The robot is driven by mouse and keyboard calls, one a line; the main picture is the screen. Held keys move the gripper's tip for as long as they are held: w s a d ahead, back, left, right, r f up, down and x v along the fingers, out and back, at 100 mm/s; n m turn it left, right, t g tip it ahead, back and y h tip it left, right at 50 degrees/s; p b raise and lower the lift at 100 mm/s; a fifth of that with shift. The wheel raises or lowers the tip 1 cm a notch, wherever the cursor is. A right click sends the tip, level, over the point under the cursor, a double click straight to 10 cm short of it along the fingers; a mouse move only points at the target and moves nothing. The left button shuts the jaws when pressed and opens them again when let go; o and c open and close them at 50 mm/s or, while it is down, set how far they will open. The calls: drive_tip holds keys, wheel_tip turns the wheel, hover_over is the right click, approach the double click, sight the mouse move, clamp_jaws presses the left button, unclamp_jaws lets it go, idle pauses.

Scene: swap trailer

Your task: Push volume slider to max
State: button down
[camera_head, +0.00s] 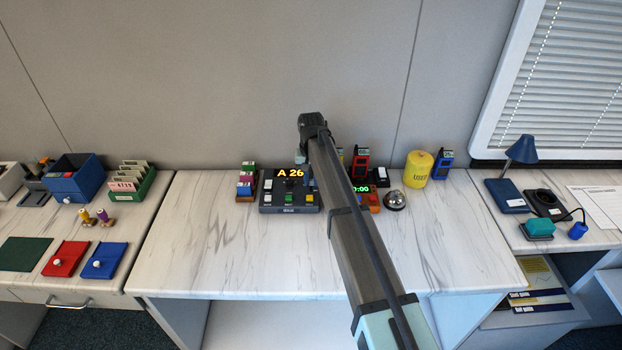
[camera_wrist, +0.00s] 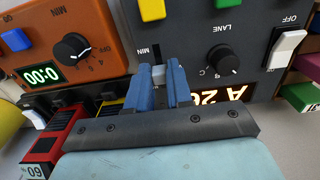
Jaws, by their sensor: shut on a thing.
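The volume slider's light grey knob (camera_wrist: 158,74) shows in the wrist view between the blue fingertips of my gripper (camera_wrist: 159,70). My gripper is shut on the knob. A dark slot (camera_wrist: 157,52) runs up from the knob in the picture, with a MIN label beside it. The part of the slot below the knob is hidden by the fingers. The slider is on a dark grey console (camera_head: 290,209), which has an orange "A 26" display and several coloured buttons. In the head view my arm covers the console's right side and the slider cannot be made out.
An orange timer (camera_wrist: 85,15) with a knob and green "0:00" display stands close beside the console. The console also has a LANE knob (camera_wrist: 222,60) and a white OFF switch (camera_wrist: 287,48). A bell (camera_head: 395,200) and yellow cylinder (camera_head: 418,168) stand right. The desk's front is clear.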

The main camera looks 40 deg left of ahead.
drive_tip(key=shift+w+a, duration=0.75)
drive_tip(key=shift+a, duration=0.05)
drive_tip(key=c, duration=1)
unclamp_jaws()
wheel_tip(320, 180, up, 14)
drive_tip(key=shift+d+f, duration=0.1)
